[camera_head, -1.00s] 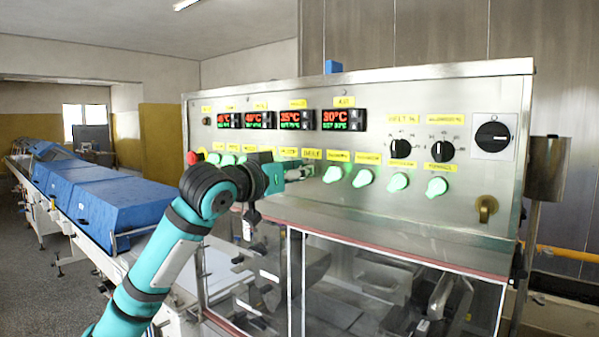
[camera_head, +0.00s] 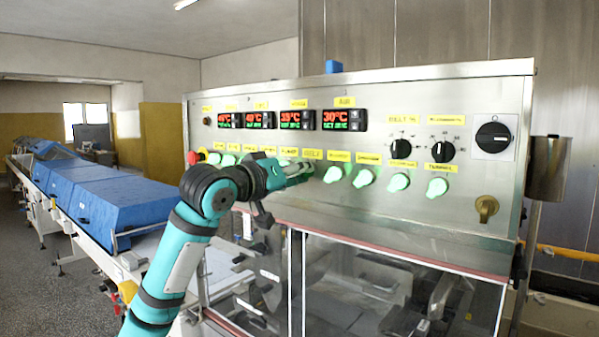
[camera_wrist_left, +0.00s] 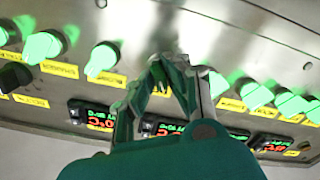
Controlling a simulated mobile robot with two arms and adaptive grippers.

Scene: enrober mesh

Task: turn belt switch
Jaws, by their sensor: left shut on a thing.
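The steel control panel (camera_head: 460,100) carries a row of green-lit knob switches below yellow labels. My left gripper (camera_head: 304,172) is at this row, its fingers pointing at the panel. It is shut on a switch there, which the fingers largely hide; the label (camera_head: 311,154) above it is too blurred to read surely. In the left wrist view the fingers (camera_wrist_left: 165,78) converge against the panel, between one green switch (camera_wrist_left: 101,58) and another (camera_wrist_left: 217,85). The nearest uncovered switch on the right in the head view is lit green (camera_head: 333,174). My right gripper is not in view.
Temperature displays (camera_head: 343,120) sit above the row. Two black dials (camera_head: 441,151), a black rotary switch (camera_head: 493,137) and a brass handle (camera_head: 486,207) are at the right. A red button (camera_head: 192,158) is at the left end. A blue-covered conveyor (camera_head: 120,205) runs left; clear doors are below.

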